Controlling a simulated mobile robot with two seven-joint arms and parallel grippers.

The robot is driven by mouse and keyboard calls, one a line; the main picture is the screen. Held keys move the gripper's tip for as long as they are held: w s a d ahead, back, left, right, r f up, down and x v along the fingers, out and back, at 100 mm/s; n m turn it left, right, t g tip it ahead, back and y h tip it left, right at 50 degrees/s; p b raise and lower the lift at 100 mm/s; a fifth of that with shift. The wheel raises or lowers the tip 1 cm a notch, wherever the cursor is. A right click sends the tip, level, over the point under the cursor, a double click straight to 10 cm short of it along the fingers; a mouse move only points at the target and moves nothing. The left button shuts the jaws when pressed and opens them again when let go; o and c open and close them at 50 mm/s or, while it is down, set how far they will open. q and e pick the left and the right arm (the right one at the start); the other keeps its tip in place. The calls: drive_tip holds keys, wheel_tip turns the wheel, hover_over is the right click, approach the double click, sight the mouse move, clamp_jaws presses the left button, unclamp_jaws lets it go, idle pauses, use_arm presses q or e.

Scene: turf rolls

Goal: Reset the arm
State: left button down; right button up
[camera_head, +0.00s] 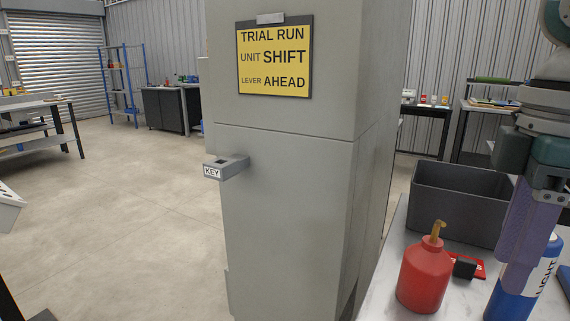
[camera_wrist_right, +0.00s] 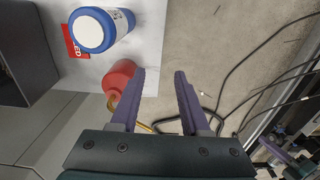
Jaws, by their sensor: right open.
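My right gripper (camera_head: 513,255) hangs pointing down at the right of the head view, overlapping the blue bottle (camera_head: 538,280) in the picture. In the right wrist view its two purple fingers (camera_wrist_right: 157,75) are apart, with pale floor and no held object between their tips. The red bottle (camera_head: 424,275) with a yellow spout stands on the bench; it also shows beside the left-hand finger in the right wrist view (camera_wrist_right: 120,75). Part of its spout is hidden behind the gripper.
A dark grey bin (camera_head: 455,205) stands on the light bench (camera_head: 385,290), close to my right arm. A red card (camera_head: 478,268) and a small black block lie by the bottles. A grey cabinet (camera_head: 285,220) with a KEY holder (camera_head: 228,167) and yellow sign (camera_head: 273,60) stands mid-view.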

drive_tip(key=s+a+f+m+t+y+p, duration=0.2)
drive_tip(key=s+a+f+p, duration=0.2)
drive_tip(key=s+a+p, duration=0.5)
drive_tip(key=s+d+r+m+t+h+p, duration=0.1)
drive_tip(key=s+d+r+m, duration=0.1)
drive_tip(key=s+m, duration=0.25)
drive_tip(key=s+d+r+m+t+h+p, duration=0.1)
drive_tip(key=s+d+r+m, duration=0.15)
drive_tip(key=s+m, duration=0.2)
wheel_tip(320, 180, up, 37)
drive_tip(key=n+p, duration=0.1)
drive_tip(key=p, duration=3.6)
drive_tip(key=shift+s, duration=0.2)
drive_tip(key=shift+a, duration=0.1)
